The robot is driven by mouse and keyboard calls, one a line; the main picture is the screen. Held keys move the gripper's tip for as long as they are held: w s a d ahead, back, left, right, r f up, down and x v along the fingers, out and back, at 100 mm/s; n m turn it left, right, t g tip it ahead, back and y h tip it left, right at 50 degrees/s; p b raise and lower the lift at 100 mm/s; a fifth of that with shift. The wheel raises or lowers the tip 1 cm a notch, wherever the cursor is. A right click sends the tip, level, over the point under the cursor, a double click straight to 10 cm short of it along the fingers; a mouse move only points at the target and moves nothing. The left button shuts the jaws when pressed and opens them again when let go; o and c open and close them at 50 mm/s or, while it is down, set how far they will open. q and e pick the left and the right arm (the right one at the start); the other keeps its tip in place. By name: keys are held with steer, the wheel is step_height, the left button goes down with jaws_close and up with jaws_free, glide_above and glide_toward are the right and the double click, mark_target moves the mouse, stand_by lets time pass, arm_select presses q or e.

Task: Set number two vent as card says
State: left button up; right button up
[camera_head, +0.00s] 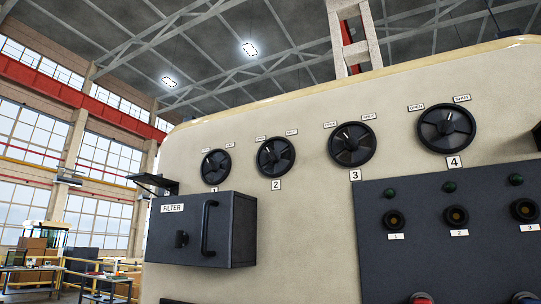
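The number two vent (276,157) is a round black dial on the cream cab wall, with a "2" label (276,184) below it. Two small plates sit above it, one at upper left and one at upper right; on the larger dials such plates read OPEN and SHUT. A pale mark shows near its upper left, but it is too small to tell the exact setting. Similar dials are vent 1 (215,167), vent 3 (352,144) and vent 4 (446,128). No readable card is in view. Neither of my grippers is in view.
A dark FILTER box (201,230) with a handle juts out below vents 1 and 2. A dark panel (450,250) with numbered buttons and green lamps is at lower right. Workbenches (100,285) stand far left.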

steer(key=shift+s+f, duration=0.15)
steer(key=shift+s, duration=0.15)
